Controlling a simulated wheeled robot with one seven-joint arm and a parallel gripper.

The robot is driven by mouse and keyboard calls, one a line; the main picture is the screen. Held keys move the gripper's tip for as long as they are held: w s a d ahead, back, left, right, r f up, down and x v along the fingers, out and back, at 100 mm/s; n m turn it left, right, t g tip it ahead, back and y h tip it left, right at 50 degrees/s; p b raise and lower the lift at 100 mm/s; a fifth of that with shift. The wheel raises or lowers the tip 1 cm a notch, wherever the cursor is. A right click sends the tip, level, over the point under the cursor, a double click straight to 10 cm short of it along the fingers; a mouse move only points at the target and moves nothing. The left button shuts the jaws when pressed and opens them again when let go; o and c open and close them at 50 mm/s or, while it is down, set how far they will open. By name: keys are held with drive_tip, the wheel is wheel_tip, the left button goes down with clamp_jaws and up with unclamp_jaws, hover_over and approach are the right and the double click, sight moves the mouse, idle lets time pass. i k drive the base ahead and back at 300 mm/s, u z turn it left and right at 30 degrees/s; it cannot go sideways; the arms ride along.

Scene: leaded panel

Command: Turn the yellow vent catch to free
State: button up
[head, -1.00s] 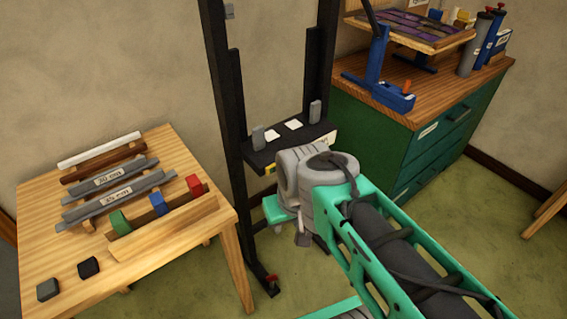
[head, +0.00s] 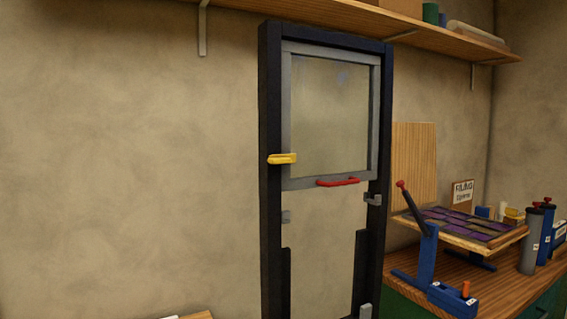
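The yellow vent catch (head: 282,159) is on the left side of the framed window panel, in the head view. It lies about level, reaching from the black upright across onto the grey sash frame (head: 286,110). A red handle (head: 338,182) sits on the bottom rail of the sash. The sash holds a clear pane (head: 330,115) and stands in the upper part of a tall black frame (head: 270,220). My gripper is not in view now.
A wooden shelf (head: 350,16) runs along the wall above the frame. To the right, a wooden bench holds a blue clamp stand (head: 428,260), a tilted board of purple pieces (head: 460,222) and blue and grey cylinders (head: 531,240). The wall to the left is bare.

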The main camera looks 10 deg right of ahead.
sight(274, 158)
drive_tip(key=z, duration=0.05)
drive_tip(key=k, duration=0.55)
drive_tip(key=z, duration=0.15)
drive_tip(key=i, duration=0.5)
drive_tip(key=u, duration=0.75)
drive_tip(key=i, duration=0.5)
drive_tip(key=u, duration=0.6)
